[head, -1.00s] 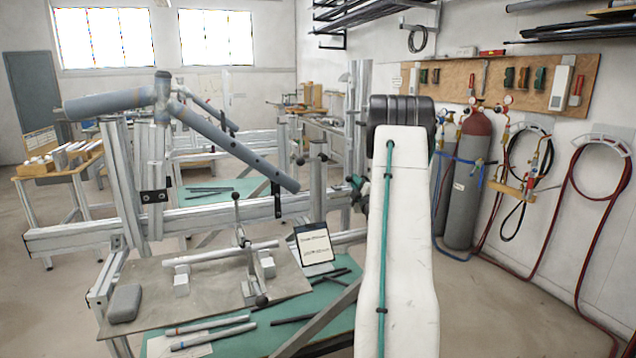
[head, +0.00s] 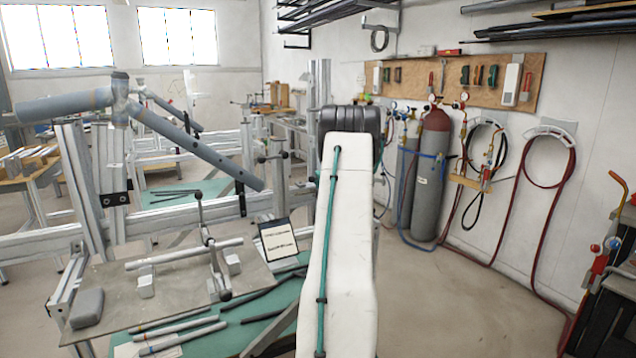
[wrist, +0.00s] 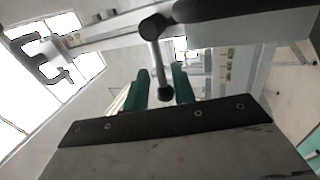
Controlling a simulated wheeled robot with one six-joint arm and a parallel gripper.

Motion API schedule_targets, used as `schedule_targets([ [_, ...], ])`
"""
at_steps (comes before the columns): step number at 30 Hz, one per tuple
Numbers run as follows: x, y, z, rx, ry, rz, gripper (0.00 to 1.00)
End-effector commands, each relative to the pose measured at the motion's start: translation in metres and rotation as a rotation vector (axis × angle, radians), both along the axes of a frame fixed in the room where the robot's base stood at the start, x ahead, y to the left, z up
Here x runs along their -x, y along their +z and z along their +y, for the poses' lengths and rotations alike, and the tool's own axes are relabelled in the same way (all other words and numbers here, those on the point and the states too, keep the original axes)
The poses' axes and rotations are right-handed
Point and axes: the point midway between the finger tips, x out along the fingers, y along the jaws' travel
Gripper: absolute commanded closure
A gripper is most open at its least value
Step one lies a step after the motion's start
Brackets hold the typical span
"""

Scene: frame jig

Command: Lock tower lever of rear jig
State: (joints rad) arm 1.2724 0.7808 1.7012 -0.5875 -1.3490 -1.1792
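In the wrist view a lever (wrist: 160,60) with dark ball knobs crosses the upper middle. Its lower knob (wrist: 165,92) appears in the gap between the two green fingers of my gripper (wrist: 161,90). The fingers are apart; I cannot tell whether either touches the lever. In the head view a tower post (head: 275,188) carries a small dark-knobbed lever (head: 270,158), close left of my white arm. My gripper is hidden behind that arm there. A grey tube frame (head: 150,112) lies over the jig's aluminium profiles (head: 160,218).
A nearer plate (head: 115,300) holds a clamp with a knobbed lever (head: 203,225) and a bar. A small sign (head: 277,238) stands beside it. Loose tubes lie on the green surface below. Gas cylinders (head: 432,175) stand by the right wall. The floor at right is open.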

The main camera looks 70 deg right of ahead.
Motion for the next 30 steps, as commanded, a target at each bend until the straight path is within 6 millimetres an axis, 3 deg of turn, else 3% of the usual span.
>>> schedule_targets([
  [11,0.002,-0.003,0.005,-0.004,0.004,0.002,0.69],
  [21,0.044,-0.021,0.035,-0.004,0.002,0.002,0.69],
  [30,0.058,-0.026,0.047,-0.002,0.003,0.001,0.69],
])
